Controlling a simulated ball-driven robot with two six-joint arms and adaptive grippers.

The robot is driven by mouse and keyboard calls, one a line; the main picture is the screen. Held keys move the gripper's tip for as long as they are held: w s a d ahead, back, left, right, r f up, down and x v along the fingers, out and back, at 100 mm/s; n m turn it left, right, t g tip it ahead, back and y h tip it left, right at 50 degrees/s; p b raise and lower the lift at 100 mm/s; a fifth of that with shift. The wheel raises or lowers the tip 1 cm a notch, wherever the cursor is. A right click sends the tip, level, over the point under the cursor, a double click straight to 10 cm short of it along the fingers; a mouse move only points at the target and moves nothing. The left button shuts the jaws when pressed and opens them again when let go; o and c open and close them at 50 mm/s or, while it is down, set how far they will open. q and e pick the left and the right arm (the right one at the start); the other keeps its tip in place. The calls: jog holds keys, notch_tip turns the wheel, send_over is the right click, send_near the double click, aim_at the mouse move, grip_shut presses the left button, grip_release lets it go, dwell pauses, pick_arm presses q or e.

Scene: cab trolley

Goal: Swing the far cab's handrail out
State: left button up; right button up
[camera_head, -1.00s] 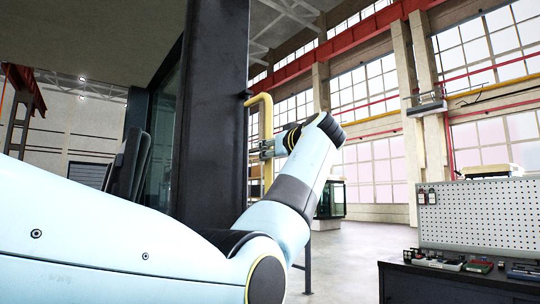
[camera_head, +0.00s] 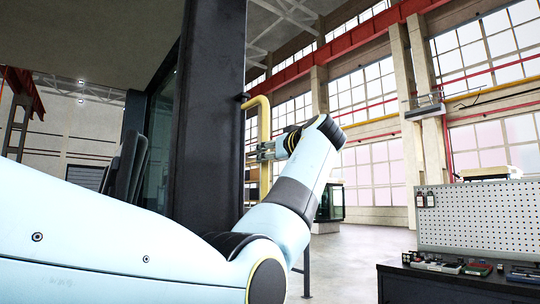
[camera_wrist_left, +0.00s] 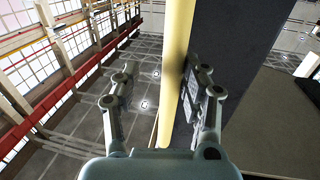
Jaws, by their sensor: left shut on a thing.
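The yellow handrail (camera_head: 264,118) is a bent upright tube beside the dark pillar (camera_head: 211,120) of the large cab at the left. Its top bends in to the pillar. My left gripper (camera_head: 266,151) is shut on the handrail at mid height; my own arm covers the rail's lower part. In the left wrist view the rail (camera_wrist_left: 173,60) runs between the two fingers of the gripper (camera_wrist_left: 160,85), close to the right-hand finger. The pillar stands just behind it. My right gripper is not in view.
A workbench (camera_head: 455,285) with small items and a white pegboard (camera_head: 480,217) stands at the right. A smaller glazed cab-like box (camera_head: 331,203) stands in the background. The floor (camera_head: 360,250) between is open.

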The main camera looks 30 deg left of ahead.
pick_arm(q)
jog(key=shift+w+d+f, duration=0.1)
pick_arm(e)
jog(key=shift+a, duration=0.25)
pick_arm(q)
jog(key=v, duration=0.7)
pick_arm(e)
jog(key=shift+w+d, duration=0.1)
pick_arm(q)
jog(key=shift+d, duration=0.15)
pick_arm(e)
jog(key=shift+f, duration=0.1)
pick_arm(q)
jog(key=shift+s, duration=0.25)
